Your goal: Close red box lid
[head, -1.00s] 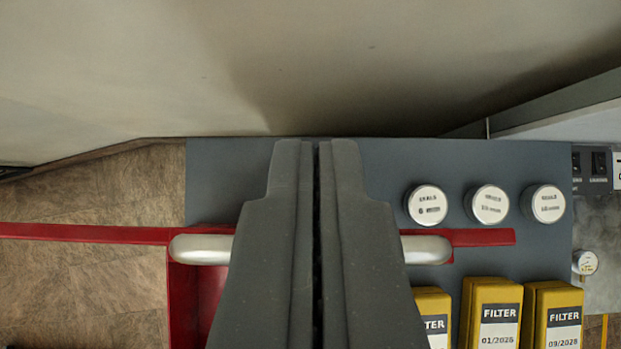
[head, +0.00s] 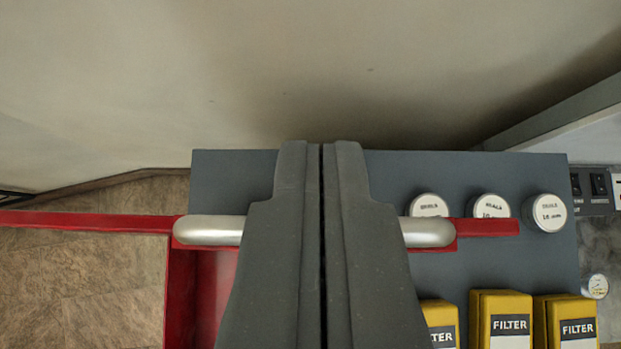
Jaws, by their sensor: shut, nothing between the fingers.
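The red box lid (head: 90,222) shows as a long narrow red edge across the picture, with a silver bar handle (head: 210,231) on it. A red side wall (head: 181,300) of the box shows below the handle at left. My gripper (head: 321,150) is shut and empty. Its dark fingers cross in front of the middle of the handle and hide that part and much of the red box behind. I cannot tell whether the fingers touch the handle.
A grey panel (head: 235,180) lies behind, with several round silver-topped seal cans (head: 549,213) at right. Yellow filter boxes (head: 505,318) stand below them. A gauge (head: 597,286) and switches (head: 598,184) are at the far right. A pale wall (head: 150,80) fills the top; brown floor shows at left.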

